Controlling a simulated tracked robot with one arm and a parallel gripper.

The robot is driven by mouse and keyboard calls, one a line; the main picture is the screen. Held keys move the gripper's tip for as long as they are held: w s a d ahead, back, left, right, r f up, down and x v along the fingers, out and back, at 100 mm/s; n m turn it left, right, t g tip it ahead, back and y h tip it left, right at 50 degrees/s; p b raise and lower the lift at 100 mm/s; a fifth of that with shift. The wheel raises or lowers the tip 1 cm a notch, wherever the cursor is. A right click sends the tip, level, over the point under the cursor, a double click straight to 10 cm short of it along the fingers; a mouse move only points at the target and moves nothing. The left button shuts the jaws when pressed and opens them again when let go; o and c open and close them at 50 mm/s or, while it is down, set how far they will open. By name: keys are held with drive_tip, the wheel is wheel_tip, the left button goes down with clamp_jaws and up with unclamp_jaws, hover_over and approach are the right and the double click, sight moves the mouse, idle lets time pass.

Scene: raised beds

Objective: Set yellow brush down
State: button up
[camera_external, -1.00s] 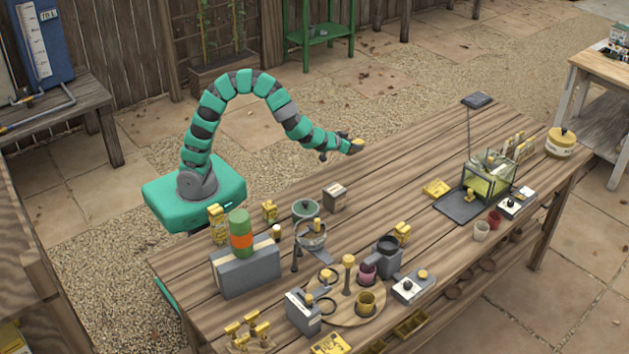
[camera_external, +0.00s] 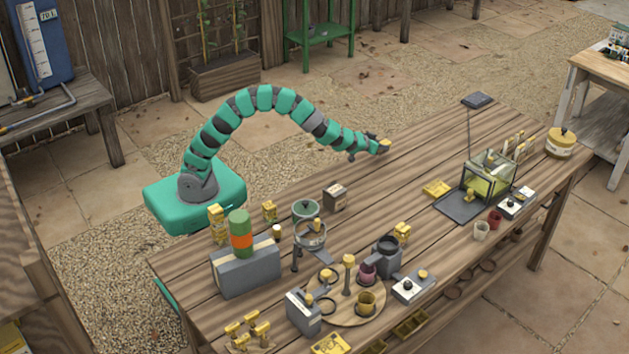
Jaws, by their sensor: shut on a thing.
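My gripper (camera_external: 380,147) is at the end of my green and grey segmented arm, above the far side of the wooden table (camera_external: 405,170). It is shut on a small yellow thing (camera_external: 385,145), which looks like the yellow brush; only a little of it shows at the tip. The gap between the brush and the tabletop cannot be judged exactly.
The tabletop around my gripper is clear. A small grey box (camera_external: 335,197) stands nearer, to the left. A glass tank (camera_external: 490,175) and a dark tray (camera_external: 466,205) stand to the right. Cups and tools crowd the near left.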

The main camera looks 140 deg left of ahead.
wheel_tip(320, 180, down, 3)
drive_tip(key=shift+f+b, duration=0.15)
drive_tip(key=shift+b, duration=0.5)
drive_tip(key=o, duration=1)
drive_tip(key=shift+d+r, duration=0.4)
drive_tip(key=p+v, duration=0.2)
drive_tip(key=v, duration=0.9)
drive_tip(key=shift+d+p, duration=0.1)
drive_tip(key=shift+p, duration=0.25)
